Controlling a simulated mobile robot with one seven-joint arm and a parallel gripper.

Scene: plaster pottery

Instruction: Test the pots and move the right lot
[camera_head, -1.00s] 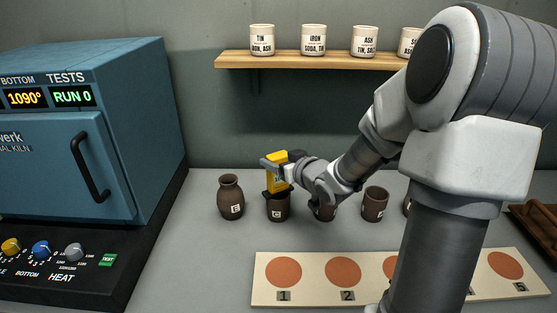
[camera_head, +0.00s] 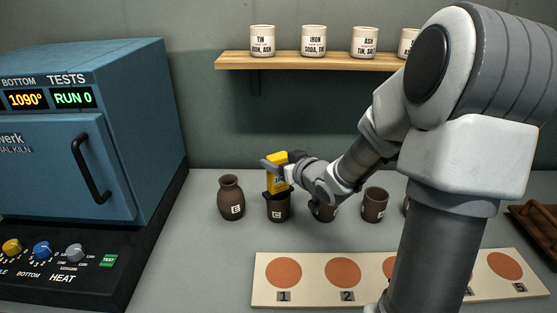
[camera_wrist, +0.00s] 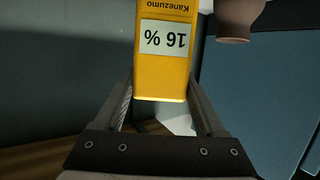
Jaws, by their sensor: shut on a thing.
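My gripper (camera_head: 276,163) is shut on a yellow handheld meter (camera_head: 277,178), held over the brown pot marked C (camera_head: 277,209). The meter's lower end is at the pot's rim; I cannot tell whether it touches. In the wrist view the meter (camera_wrist: 162,75) sits between my fingers, and its upside-down display reads 16 %. A taller brown jar marked E (camera_head: 231,200) stands to the left. To the right are a pot partly behind my arm (camera_head: 324,212), another brown pot (camera_head: 375,204), and one mostly hidden (camera_head: 407,206). A cream board (camera_head: 315,270) has numbered orange discs.
A blue kiln (camera_head: 80,140) stands at left, shut, showing 1090° and RUN 0. Its control panel (camera_head: 60,262) has knobs and a green TEST button. A wall shelf (camera_head: 310,61) holds labelled cups. A brown tray (camera_head: 535,222) is at the far right. My arm hides part of the board.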

